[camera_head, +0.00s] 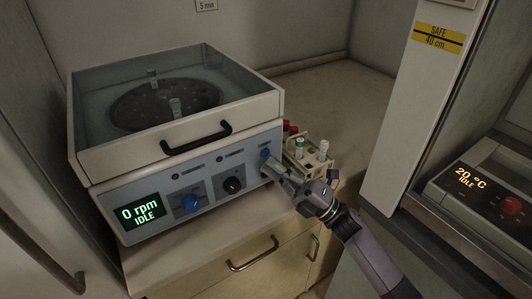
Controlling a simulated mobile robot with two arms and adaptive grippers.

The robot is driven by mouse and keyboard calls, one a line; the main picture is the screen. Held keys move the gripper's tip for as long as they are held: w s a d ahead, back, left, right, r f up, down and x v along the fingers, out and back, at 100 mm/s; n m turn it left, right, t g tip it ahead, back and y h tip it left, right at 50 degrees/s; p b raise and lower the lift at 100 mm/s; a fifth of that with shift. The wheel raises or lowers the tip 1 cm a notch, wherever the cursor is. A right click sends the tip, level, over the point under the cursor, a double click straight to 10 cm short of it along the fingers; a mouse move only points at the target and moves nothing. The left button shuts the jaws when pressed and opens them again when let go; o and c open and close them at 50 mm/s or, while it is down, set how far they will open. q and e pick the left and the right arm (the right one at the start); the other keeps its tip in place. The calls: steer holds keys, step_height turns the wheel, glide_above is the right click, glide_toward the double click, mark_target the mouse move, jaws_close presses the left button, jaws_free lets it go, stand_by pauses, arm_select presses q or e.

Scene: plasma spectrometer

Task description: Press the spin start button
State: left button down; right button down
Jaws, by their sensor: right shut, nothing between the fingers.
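The centrifuge (110,210) stands on the counter at the left, with its clear-topped lid (110,160) down over a dark rotor (160,104). Its display (140,213) reads "0 rpm IDLE". My left gripper is out of view.
A tube rack (318,162) with several capped tubes stands close behind my right gripper. A white upright panel (420,110) with a "SAFE 40 cm" label is to the right. Another device (485,195) reads "20 °C IDLE". The counter behind the rack is clear.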

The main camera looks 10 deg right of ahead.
steer(key=shift+w, duration=0.1)
stand_by(0.7)
steer(key=shift+w+a+b, duration=0.15)
steer(key=shift+w+b, duration=0.15)
